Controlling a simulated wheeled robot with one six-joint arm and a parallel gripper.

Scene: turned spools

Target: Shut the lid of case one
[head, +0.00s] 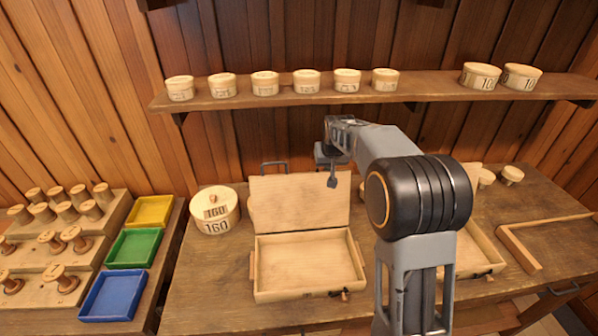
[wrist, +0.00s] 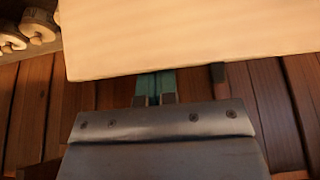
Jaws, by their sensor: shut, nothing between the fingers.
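A pale wooden case (head: 308,266) stands open and empty at the middle of the workbench. Its lid (head: 285,205) is raised at the back and leans nearly upright. A second case (head: 478,256) to the right is partly hidden behind my arm. I cannot read which case is number one. My gripper (head: 332,182) is shut and empty, pointing down by the upper right part of the raised lid. In the wrist view, the closed fingers (wrist: 155,98) are close to the edge of a pale board (wrist: 190,40), likely the lid; I cannot tell if they touch.
A round box marked 160 (head: 216,212) stands left of the open case. A shelf (head: 330,94) with several round boxes runs above. Yellow (head: 150,211), green (head: 134,247) and blue (head: 112,295) trays and spools lie left. A wooden angle piece (head: 520,250) lies at right.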

